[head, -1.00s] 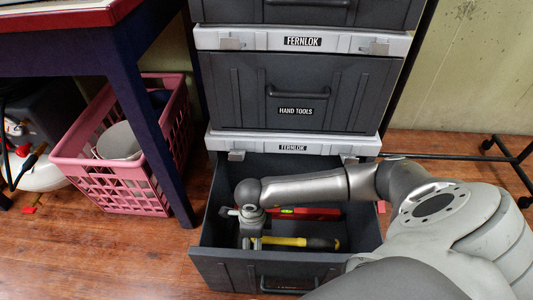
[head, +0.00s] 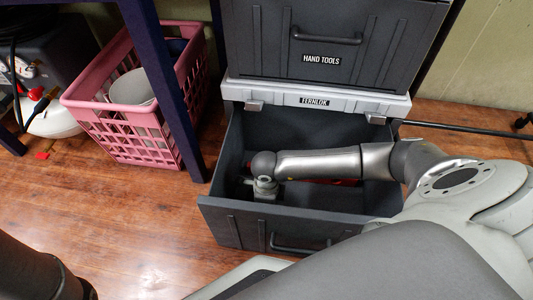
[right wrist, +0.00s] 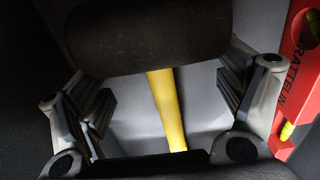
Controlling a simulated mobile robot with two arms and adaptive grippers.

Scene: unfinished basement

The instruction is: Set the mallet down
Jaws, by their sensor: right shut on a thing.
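The mallet has a dark cylindrical head (right wrist: 150,38) and a yellow handle (right wrist: 168,108), both seen in the right wrist view. My right gripper (right wrist: 165,95) has its fingers on either side of the head, shut on it, with the handle running between them. In the head view the right gripper (head: 265,190) is down inside the open bottom drawer (head: 245,225); the drawer's front wall hides the mallet there. How close the mallet is to the drawer floor cannot be told. My left gripper is not in view.
A red level (right wrist: 298,75) lies in the drawer beside the mallet; part of it shows behind my arm (head: 335,182). A closed drawer labelled HAND TOOLS (head: 335,40) is above. A pink basket (head: 130,130) and table leg (head: 170,90) stand left. Wood floor (head: 100,210) is open in front.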

